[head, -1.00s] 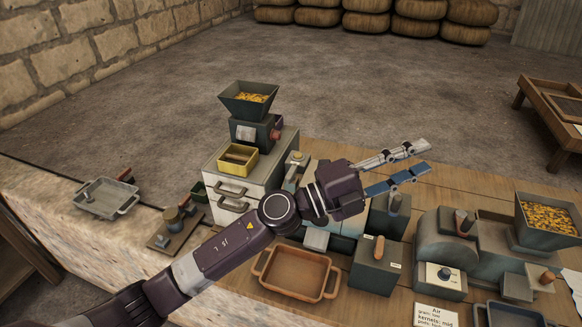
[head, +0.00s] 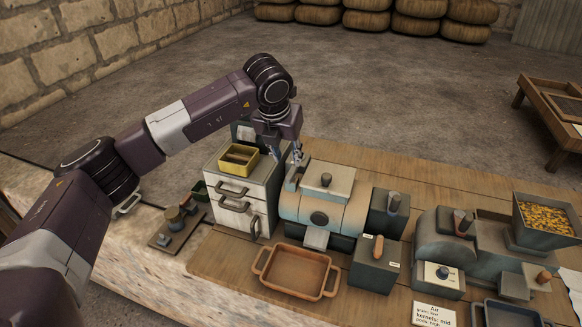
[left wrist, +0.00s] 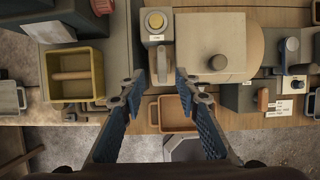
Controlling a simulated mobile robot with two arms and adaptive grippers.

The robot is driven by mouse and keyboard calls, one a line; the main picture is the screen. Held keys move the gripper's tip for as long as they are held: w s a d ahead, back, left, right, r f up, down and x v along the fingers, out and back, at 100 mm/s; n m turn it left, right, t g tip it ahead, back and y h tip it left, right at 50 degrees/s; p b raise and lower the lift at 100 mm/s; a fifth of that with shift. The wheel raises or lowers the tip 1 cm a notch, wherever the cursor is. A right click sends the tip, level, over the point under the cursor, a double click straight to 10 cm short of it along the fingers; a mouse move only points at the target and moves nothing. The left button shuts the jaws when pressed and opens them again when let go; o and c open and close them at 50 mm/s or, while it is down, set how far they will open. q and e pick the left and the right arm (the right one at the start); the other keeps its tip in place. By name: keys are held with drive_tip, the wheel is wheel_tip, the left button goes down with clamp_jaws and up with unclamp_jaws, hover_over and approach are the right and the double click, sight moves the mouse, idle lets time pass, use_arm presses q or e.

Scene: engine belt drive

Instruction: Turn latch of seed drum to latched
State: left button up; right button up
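A rounded grey-blue drum machine (head: 325,195) with a knob on its flat top stands in the middle of the table. I take it for the seed drum; its label is too small to read. A narrow grey upright part (head: 292,178), possibly the latch, is at the drum's left end. My left gripper (head: 297,154) points down just above that part. In the left wrist view, its blue-padded fingers (left wrist: 157,82) are open, with a narrow grey piece (left wrist: 161,65) showing between and beyond the tips. Contact cannot be told. My right gripper is out of view.
A drawer cabinet (head: 247,181) with a yellow tray (head: 239,158) stands close left of the drum. A brown tray (head: 297,272) lies in front. A levered box (head: 375,265) and a second machine (head: 445,240) are to the right.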

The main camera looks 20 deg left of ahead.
sight(292, 171)
use_arm(q)
drive_tip(key=p+x, duration=0.1)
drive_tip(key=x, duration=0.4)
drive_tip(key=shift+d+f+p, duration=0.1)
drive_tip(key=shift+f+p, duration=0.1)
drive_tip(key=shift+p, duration=0.2)
drive_tip(key=shift+x, duration=0.8)
clamp_jaws()
